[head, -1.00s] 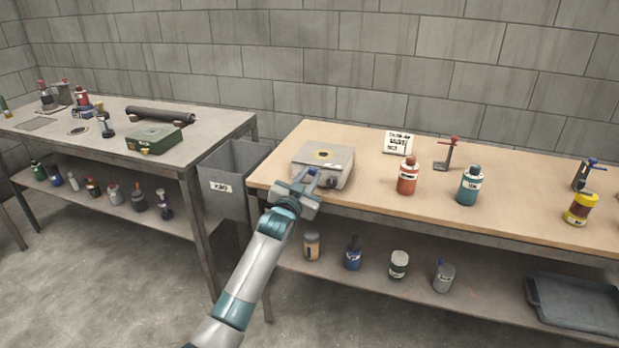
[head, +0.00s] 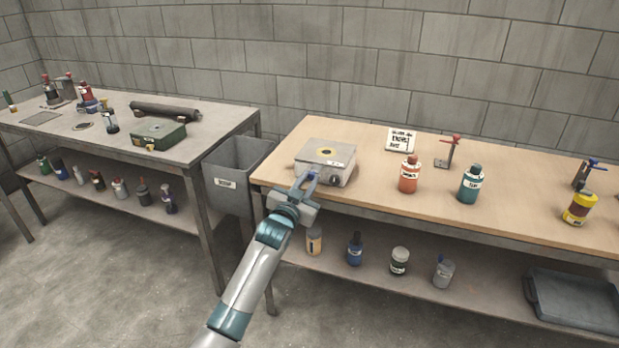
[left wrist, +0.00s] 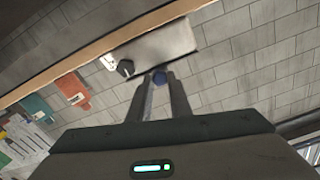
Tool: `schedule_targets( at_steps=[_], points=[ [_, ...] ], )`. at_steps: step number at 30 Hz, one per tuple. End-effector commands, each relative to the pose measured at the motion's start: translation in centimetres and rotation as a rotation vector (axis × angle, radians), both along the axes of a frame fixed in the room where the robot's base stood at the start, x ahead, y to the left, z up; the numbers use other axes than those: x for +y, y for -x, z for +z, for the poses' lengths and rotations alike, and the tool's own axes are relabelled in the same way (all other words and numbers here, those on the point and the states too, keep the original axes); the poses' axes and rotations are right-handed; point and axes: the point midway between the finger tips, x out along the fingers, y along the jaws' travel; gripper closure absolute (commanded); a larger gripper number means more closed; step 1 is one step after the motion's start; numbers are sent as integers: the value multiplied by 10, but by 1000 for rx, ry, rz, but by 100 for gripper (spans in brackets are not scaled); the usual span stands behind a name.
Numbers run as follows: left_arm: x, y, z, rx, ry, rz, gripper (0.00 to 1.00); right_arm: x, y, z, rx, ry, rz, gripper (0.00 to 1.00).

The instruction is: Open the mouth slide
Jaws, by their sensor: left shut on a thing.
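A light grey metal box (head: 340,154) with a dark hole ringed in yellow on top stands at the left end of the wooden bench. It has a dark knob (head: 335,181) on its front. My left gripper (head: 306,181) is at the box's front left corner, shut on a small blue piece. In the left wrist view the blue piece (left wrist: 159,76) sits between the fingertips, close to the pale box (left wrist: 160,48) and its dark knob (left wrist: 125,68). I cannot tell how the blue piece joins the box. My right gripper is not in view.
A grey bin (head: 238,172) is left of the bench.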

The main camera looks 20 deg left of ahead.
Motion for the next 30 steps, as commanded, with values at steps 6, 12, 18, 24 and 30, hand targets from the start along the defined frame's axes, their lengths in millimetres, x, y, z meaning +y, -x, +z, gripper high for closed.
schedule_targets(
  at_steps=[6,12,18,24,30],
  points=[
    [0,0,-1,2,1,0,77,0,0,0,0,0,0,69],
    [0,0,-1,1,1,0,63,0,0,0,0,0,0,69],
    [0,0,0,1,0,0,63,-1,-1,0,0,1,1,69],
    [0,8,-1,1,0,0,63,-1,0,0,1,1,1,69],
    [1,30,-1,1,0,0,63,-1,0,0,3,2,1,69]
  ],
)
